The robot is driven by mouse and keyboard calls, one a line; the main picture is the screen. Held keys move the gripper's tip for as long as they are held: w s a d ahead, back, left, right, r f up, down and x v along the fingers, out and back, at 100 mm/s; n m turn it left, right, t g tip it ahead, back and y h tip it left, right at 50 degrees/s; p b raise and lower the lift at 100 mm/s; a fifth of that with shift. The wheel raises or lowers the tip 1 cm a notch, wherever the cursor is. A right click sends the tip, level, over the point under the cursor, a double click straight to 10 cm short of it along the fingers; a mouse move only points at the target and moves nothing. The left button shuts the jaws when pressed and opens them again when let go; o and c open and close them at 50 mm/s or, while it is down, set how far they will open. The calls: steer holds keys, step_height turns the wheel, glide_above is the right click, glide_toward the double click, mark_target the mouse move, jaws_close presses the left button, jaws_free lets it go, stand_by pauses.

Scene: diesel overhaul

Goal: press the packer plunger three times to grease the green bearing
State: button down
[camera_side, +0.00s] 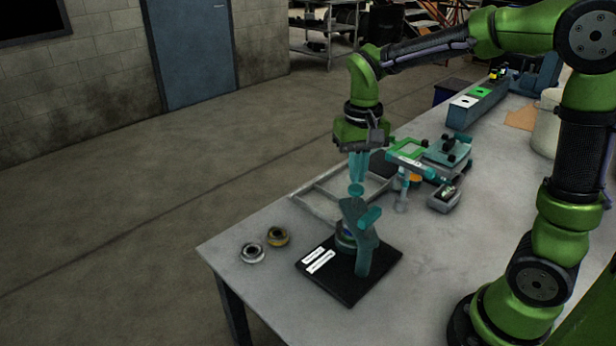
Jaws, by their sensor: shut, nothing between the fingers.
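The bearing packer is a teal press (360,235) standing on a black base plate (350,285) near the table's front. Its plunger has a round teal cap (355,190) at the top. My gripper (357,178) is shut and empty, pointing straight down right over the cap. The fingertips are at or just above the cap; I cannot tell if they touch. A round part (344,238) sits in the packer behind the upright, mostly hidden. I cannot make out a green bearing there.
A grey frame tray (318,205) lies behind the packer. Teal fixtures (448,150) and a grey bin (444,197) stand to the right. The table's front left corner is clear.

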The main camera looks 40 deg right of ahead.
steer(key=shift+r, duration=2.5)
steer(key=shift+r, duration=2)
steer(key=s+a+f+n+t+y, duration=0.1)
steer(key=s+a+t, duration=0.1)
steer(key=s, duration=0.3)
steer(key=s+a+f+n+t+y, duration=0.1)
steer(key=s+a+f+t, duration=0.1)
steer(key=s+t, duration=0.3)
steer(key=shift+s+a, duration=0.25)
steer(key=shift+s, duration=0.35)
